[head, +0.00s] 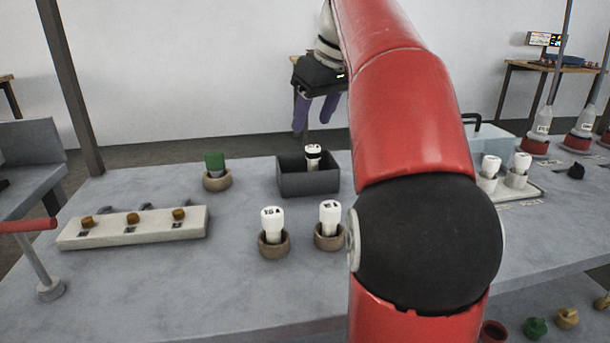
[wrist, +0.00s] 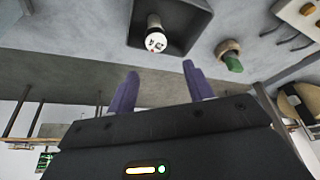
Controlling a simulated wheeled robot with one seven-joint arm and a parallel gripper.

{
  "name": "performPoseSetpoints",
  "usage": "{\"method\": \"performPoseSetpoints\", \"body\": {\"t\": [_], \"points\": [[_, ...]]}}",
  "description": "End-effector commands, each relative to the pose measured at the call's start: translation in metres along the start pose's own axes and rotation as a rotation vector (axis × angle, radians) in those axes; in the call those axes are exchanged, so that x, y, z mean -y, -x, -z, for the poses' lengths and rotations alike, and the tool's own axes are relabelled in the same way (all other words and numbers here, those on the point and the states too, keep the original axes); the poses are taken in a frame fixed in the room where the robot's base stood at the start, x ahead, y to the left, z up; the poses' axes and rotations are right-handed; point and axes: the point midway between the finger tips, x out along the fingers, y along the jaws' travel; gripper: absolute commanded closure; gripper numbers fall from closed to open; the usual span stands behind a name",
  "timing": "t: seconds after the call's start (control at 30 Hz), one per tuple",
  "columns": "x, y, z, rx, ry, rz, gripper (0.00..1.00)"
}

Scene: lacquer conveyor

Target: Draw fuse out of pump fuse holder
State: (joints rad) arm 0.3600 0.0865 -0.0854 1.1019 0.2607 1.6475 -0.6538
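My gripper (head: 312,125) is open and empty, raised above the far side of the bench behind the dark box. Its purple fingers are spread apart in the wrist view (wrist: 160,70). A white fuse (head: 313,152) stands in the dark open box (head: 308,184); the fuse also shows in the wrist view (wrist: 155,40), apart from the fingers. Two white fuses (head: 272,222) (head: 330,215) stand upright in round tan holders (head: 274,246) (head: 328,240) nearer the front. A green-topped piece (head: 215,162) sits in another round holder (head: 217,182). I cannot tell which holder is the pump's.
A pale block with several brown knobs (head: 135,230) lies at left. More white fuses (head: 490,166) stand on a tray at right, beside a pale blue case (head: 490,143). My red arm hides part of the bench centre-right. The front bench is clear.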

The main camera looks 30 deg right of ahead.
Motion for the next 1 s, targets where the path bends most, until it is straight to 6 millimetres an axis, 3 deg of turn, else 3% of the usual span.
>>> {"method": "performPoseSetpoints", "body": {"t": [0.27,0.6,1.0], "points": [[-0.001,0.005,0.001,-0.001,-0.001,-0.001,0.49],[-0.001,0.056,0.000,-0.002,0.000,-0.002,0.49],[0.000,0.078,0.000,0.000,-0.001,0.000,0.49]]}}
